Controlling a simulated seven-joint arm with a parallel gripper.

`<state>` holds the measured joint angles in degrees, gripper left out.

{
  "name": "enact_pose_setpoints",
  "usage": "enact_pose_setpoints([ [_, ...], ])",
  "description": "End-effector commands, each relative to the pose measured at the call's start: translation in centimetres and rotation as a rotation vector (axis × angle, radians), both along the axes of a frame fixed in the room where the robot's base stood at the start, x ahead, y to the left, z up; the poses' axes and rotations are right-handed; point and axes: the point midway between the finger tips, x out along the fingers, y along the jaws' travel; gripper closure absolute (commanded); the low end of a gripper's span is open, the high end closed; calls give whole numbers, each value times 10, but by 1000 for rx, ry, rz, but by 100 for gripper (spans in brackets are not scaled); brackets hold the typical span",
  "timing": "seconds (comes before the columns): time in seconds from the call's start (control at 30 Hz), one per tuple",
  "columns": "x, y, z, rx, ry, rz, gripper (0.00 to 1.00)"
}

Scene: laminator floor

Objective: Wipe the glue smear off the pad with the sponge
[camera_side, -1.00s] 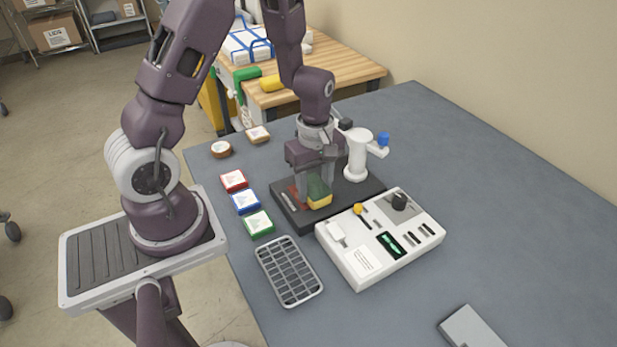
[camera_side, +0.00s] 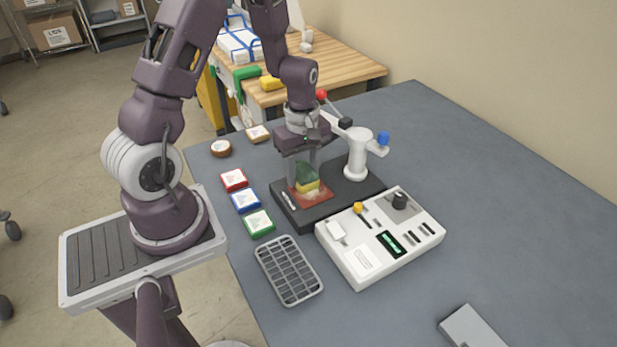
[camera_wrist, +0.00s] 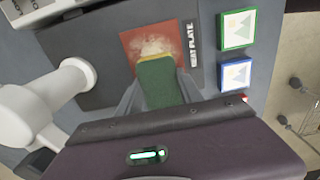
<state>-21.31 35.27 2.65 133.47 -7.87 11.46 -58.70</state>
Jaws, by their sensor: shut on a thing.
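My gripper (camera_side: 306,178) is shut on a sponge (camera_side: 308,185) with a green upper part and a yellow lower part. The sponge is over the far part of a red-orange square pad (camera_side: 325,201); I cannot tell whether it touches. The pad lies on a dark base. In the wrist view the sponge (camera_wrist: 160,86) covers the pad's lower edge, and the pad (camera_wrist: 129,42) shows above it. A pale, whitish glue smear (camera_wrist: 152,46) spreads over the pad's middle, partly behind the sponge. The label "HEAT PLATE" (camera_wrist: 193,45) is beside the pad.
A white post with arms (camera_side: 356,160) stands on the base right of my gripper. A white control box (camera_side: 375,250) sits in front. Red (camera_side: 234,181), blue (camera_side: 246,202) and green (camera_side: 258,222) framed tiles and a grey grid tray (camera_side: 290,270) lie left. The table's right side is mostly clear.

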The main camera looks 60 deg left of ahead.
Motion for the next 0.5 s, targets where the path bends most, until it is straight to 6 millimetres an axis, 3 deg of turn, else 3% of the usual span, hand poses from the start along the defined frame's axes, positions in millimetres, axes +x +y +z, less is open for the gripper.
enact_pose_setpoints([
  [0.5,0,-48,2,1,1,-2,100],
])
